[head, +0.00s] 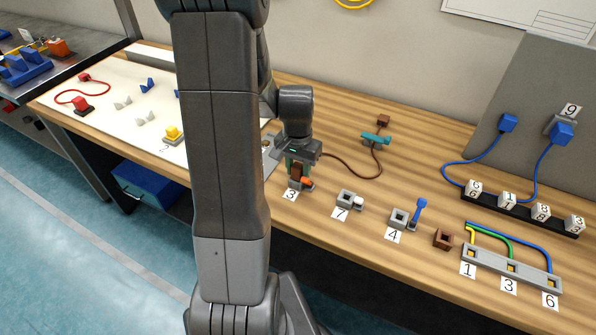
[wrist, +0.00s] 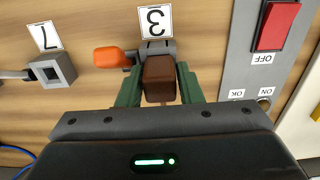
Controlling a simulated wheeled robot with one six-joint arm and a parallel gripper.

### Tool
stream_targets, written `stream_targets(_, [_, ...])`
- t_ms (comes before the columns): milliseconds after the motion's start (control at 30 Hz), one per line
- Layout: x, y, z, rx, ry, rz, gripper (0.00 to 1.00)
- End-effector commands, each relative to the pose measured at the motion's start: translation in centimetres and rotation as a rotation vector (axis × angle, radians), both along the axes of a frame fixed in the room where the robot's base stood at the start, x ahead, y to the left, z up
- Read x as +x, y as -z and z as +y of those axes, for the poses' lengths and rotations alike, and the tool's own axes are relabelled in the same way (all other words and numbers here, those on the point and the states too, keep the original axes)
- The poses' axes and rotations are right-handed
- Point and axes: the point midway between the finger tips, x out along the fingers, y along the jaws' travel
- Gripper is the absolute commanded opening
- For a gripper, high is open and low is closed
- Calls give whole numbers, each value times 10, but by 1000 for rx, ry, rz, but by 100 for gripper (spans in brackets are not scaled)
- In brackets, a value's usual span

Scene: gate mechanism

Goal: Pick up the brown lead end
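The brown lead end (wrist: 159,78) is a small brown block between the two green fingers of my gripper (wrist: 158,88). The fingers flank it closely on both sides; I cannot tell whether they press on it. In the head view, my gripper (head: 300,168) is low over the bench at label 3, with the fingers around the brown lead end (head: 297,174). The grey holder at label 3 (wrist: 155,48) is partly hidden by the block. A brown cable (head: 350,174) runs right from my gripper, towards a teal clip (head: 376,139) and a brown block (head: 383,120).
An orange lever (wrist: 108,56) stands beside the holder. A grey socket at label 7 (wrist: 52,70) is left in the wrist view. A grey panel with a red OFF switch (wrist: 277,25) is close on the right. Another brown socket (head: 443,239) is near the bench's front edge.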

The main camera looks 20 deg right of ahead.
Motion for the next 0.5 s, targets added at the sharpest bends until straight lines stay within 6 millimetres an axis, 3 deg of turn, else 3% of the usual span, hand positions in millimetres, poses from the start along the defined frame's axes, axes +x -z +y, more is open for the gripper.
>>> stream_targets(100, [0,0,0,0,0,0,31])
stream_targets(233, [0,0,0,0,0,0,5])
stream_targets(267, [0,0,0,0,0,0,3])
stream_targets(500, [0,-2,0,-1,0,-1,3])
